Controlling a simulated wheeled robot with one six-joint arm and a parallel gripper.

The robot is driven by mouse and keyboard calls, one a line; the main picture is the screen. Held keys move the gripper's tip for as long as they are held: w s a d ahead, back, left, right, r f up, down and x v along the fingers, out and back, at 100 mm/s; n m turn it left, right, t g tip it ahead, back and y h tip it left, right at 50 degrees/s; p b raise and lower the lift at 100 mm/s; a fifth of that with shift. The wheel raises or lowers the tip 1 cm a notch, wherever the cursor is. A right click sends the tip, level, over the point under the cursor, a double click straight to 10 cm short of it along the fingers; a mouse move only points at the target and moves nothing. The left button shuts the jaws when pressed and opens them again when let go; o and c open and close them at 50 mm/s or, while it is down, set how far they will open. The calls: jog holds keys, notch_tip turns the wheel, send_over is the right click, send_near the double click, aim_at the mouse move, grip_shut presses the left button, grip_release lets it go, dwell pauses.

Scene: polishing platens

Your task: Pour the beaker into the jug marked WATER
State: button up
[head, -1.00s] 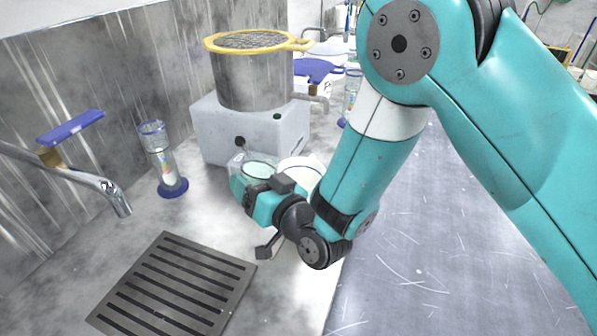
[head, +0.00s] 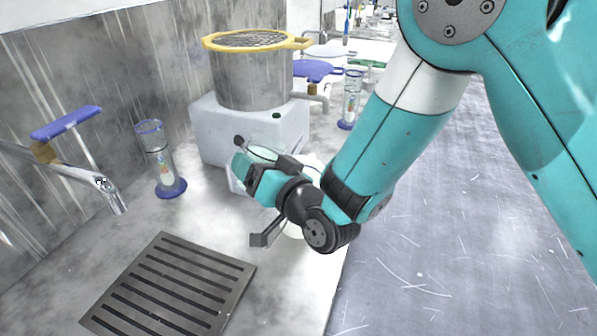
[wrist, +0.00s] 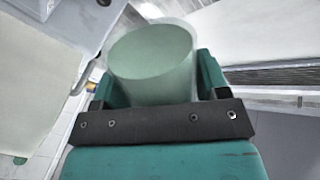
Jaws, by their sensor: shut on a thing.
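The beaker (head: 262,153) is clear and holds pale green liquid; it is between the fingers of my gripper (head: 260,168). My gripper is shut on it and holds it in front of the grey block, apparently tilted slightly. In the wrist view the beaker (wrist: 152,62) fills the space between the teal fingers, with the liquid visible inside. A white vessel (head: 293,231) is mostly hidden behind and below my gripper. I cannot read any WATER mark, so I cannot tell if it is the jug.
A steel pot with a yellow rim (head: 255,75) stands on a grey block (head: 215,135) behind. A glass cylinder with a blue base (head: 160,160) stands at left near a blue-handled tap (head: 85,170). A slotted drain (head: 170,285) lies in front. Another cylinder (head: 351,100) stands farther back.

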jog(key=shift+w+d+r+m+b, duration=0.2)
jog(key=shift+r+m+b, duration=0.1)
jog(key=shift+m+b, duration=0.2)
jog(key=shift+s+a, duration=0.2)
jog(key=shift+d, duration=0.1)
jog(key=shift+w+d+m, duration=0.3)
jog(key=shift+d+m, duration=0.1)
jog(key=shift+d, duration=0.05)
jog(key=shift+w+d+f+m+h, duration=0.1)
jog(key=shift+w+m+h, duration=0.25)
jog(key=shift+m, duration=0.15)
jog(key=shift+b, duration=0.3)
jog(key=shift+a+f, duration=0.1)
jog(key=shift+a, duration=0.15)
